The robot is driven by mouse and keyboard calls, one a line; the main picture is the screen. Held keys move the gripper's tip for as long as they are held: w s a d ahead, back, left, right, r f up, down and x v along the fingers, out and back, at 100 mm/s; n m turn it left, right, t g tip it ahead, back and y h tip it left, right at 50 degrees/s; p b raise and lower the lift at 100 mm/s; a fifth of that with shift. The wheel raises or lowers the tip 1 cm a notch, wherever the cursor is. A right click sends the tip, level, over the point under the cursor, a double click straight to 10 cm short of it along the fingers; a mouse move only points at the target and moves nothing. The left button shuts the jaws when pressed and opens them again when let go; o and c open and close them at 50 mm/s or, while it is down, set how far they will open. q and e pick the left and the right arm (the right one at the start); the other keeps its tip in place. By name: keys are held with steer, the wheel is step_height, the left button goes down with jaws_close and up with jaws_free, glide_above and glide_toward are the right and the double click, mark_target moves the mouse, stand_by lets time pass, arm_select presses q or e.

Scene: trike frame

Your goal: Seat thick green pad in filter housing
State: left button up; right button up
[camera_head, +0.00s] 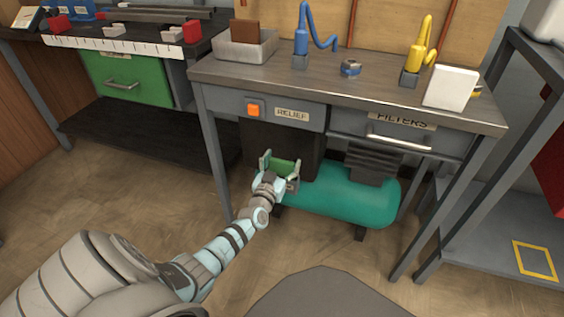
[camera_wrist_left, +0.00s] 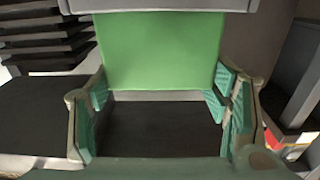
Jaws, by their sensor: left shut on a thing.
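My left gripper (camera_head: 279,168) is low in front of the workbench, by the left end of the teal tank. Its two fingers stand wide apart with a thick green pad (camera_head: 283,164) between them. In the left wrist view the pad (camera_wrist_left: 160,50) is a flat green block, and the gripper's teal-lined fingertips (camera_wrist_left: 163,92) press at its two sides. A grey edge runs along the pad's upper border in that view. I cannot pick out the filter housing for certain. My right gripper is not in view.
The teal tank (camera_head: 345,196) and a black finned block (camera_head: 371,163) sit under the workbench (camera_head: 340,92). A drawer labelled FILTERS (camera_head: 398,136) is closed above them. A dark box (camera_head: 262,150) stands behind my gripper. The floor (camera_head: 160,190) at left is clear.

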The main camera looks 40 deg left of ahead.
mark_target(282, 171)
arm_select(q)
steer(key=shift+f, duration=0.4)
steer(key=shift+a+f, duration=0.1)
steer(key=shift+f, duration=0.35)
steer(key=shift+f, duration=0.35)
steer(key=shift+f, duration=0.25)
steer(key=o, duration=1.1)
steer(key=shift+s, duration=0.1)
